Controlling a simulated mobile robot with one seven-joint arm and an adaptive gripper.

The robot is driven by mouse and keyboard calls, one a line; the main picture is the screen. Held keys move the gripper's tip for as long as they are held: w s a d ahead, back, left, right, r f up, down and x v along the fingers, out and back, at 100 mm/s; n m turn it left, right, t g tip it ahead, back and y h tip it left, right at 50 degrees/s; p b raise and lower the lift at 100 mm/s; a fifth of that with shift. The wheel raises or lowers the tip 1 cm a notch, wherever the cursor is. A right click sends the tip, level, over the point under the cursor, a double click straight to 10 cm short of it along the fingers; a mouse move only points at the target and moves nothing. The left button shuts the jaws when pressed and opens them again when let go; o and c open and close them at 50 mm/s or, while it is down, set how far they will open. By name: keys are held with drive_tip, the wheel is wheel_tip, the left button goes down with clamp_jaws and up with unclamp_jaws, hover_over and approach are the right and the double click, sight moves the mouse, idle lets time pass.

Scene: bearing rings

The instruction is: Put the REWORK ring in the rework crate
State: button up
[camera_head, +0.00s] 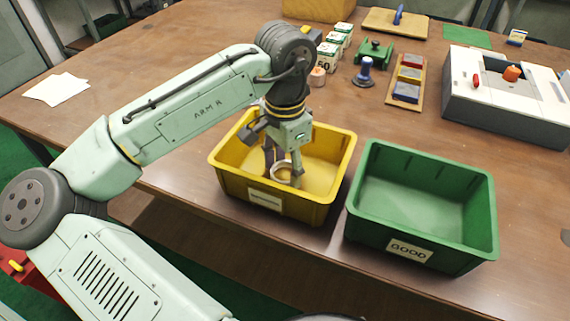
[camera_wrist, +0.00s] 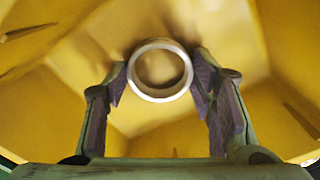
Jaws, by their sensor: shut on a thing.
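A pale metal ring (camera_head: 281,181) is inside the yellow crate (camera_head: 332,206), low between its walls. In the wrist view the ring (camera_wrist: 160,97) sits between the two fingertips, its opening facing the camera. My gripper (camera_head: 284,171) points down into the yellow crate and is shut on the ring. Both fingers of my gripper (camera_wrist: 159,73) touch its sides in the wrist view. The yellow crate has a white label on its front, too small to read. I cannot tell whether the ring touches the crate floor.
An empty green crate (camera_head: 483,212) labelled GOOD stands to the right. Papers (camera_head: 56,89) lie far left.

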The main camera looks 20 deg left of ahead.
sight(285, 171)
drive_tip(key=shift+f, duration=0.1)
drive_tip(key=shift+f, duration=0.15)
drive_tip(key=o, duration=1.2)
wheel_tip(285, 171, up, 12)
drive_tip(key=shift+r, duration=0.2)
